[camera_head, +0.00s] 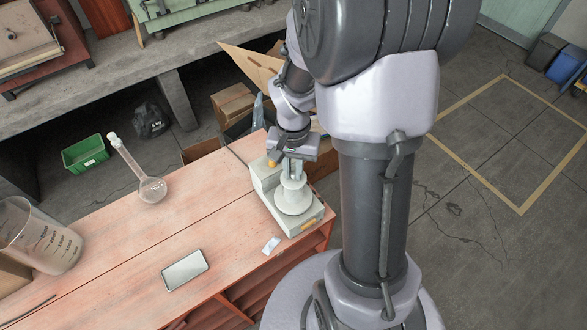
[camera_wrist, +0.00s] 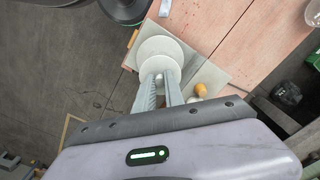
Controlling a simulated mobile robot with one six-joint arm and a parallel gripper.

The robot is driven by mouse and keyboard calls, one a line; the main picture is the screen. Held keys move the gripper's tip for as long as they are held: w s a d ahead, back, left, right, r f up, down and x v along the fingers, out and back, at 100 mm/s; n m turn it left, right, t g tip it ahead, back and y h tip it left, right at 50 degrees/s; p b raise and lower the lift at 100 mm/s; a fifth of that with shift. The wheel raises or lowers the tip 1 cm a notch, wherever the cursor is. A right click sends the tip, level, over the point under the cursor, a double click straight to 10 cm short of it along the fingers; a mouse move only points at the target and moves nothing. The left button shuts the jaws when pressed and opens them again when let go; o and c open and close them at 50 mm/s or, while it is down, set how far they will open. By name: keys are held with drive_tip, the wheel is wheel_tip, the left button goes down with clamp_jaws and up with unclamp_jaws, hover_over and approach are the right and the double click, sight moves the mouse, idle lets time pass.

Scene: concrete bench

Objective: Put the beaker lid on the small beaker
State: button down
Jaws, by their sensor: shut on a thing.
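My gripper (camera_head: 293,172) is above a pale boxy device at the bench's near right corner. In the wrist view its fingers (camera_wrist: 160,82) are closed on a small white round piece (camera_wrist: 160,66), which I take to be the beaker lid. A wider white disc (camera_wrist: 158,46) lies just beyond it; it also shows in the head view (camera_head: 293,203) over the device. I cannot tell whether the two touch. I cannot clearly make out the small beaker; it may be hidden under the white pieces. A large graduated beaker (camera_head: 42,240) stands at the left.
The pale device (camera_head: 312,217) has a yellow-orange knob. A stoppered round flask (camera_head: 152,188), a phone (camera_head: 185,270) and a small pale packet (camera_head: 271,245) are on the reddish wooden bench top (camera_head: 110,265). The bench middle is mostly clear. Cardboard boxes (camera_head: 233,102) stand behind.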

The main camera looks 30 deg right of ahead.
sight(293, 173)
drive_tip(key=shift+f+b, duration=0.3)
idle(0.4)
drive_tip(key=c, duration=1.3)
unclamp_jaws()
drive_tip(key=shift+c, duration=0.2)
drive_tip(key=o, duration=0.4)
drive_tip(key=shift+r, duration=0.1)
wheel_tip(293, 173, up, 7)
drive_tip(key=p, duration=0.5)
drive_tip(key=shift+p, duration=0.35)
